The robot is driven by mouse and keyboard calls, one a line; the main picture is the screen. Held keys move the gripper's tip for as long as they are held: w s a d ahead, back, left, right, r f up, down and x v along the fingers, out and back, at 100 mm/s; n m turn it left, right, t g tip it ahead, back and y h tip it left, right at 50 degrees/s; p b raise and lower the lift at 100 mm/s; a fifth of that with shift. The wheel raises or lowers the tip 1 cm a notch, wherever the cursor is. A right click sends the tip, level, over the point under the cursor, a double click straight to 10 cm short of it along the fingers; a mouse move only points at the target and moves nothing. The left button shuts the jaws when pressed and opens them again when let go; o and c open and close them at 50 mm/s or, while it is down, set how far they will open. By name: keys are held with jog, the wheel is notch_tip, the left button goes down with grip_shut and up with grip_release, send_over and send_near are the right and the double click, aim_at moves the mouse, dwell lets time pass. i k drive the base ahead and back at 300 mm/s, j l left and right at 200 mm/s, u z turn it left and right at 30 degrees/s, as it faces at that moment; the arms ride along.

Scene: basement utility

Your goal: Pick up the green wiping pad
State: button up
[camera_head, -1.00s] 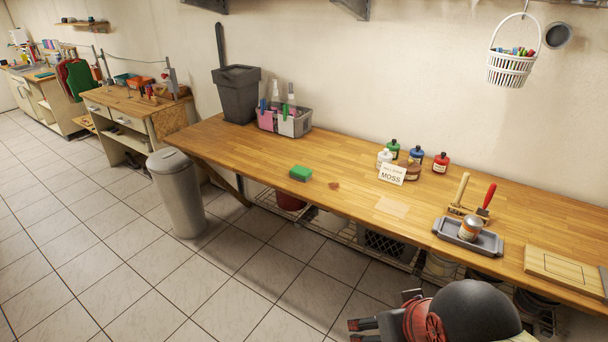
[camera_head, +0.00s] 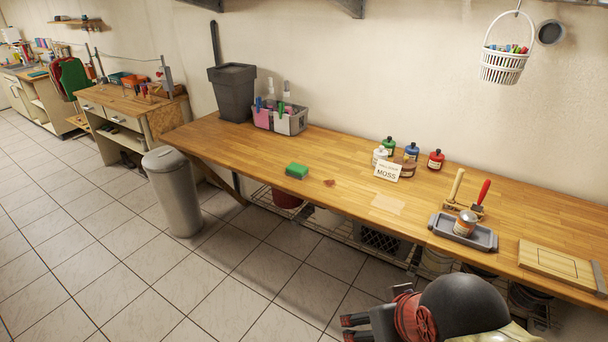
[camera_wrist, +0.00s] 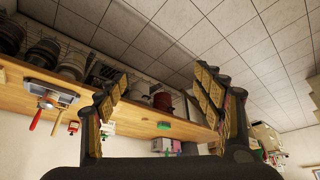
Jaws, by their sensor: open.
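The green wiping pad (camera_head: 297,171) lies on the wooden workbench (camera_head: 330,160) close to its front edge, left of a small brown stain. In the wrist view the pad (camera_wrist: 164,126) shows small and far off, between the spread fingers and upside down with the rest of the scene. My gripper (camera_wrist: 160,90) is open and empty in the wrist view. In the head view my gripper (camera_head: 348,328) is low at the bottom, in front of the bench and well apart from the pad.
On the bench stand a grey bin (camera_head: 233,92), a caddy of bottles (camera_head: 281,117), several small paint bottles, a MOSS sign (camera_head: 387,170), a tray with a can (camera_head: 463,232) and a board (camera_head: 557,264). A trash can (camera_head: 174,192) stands on the floor. Bench space around the pad is clear.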

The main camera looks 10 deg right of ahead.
aim_at(298, 171)
jog(key=i+j, duration=0.1)
jog(key=i, duration=0.55)
jog(key=i+j+z, duration=0.1)
jog(key=i, duration=0.5)
jog(key=i+j, duration=0.1)
jog(key=i, duration=0.55)
jog(key=i+j+z, duration=0.1)
jog(key=i, duration=0.5)
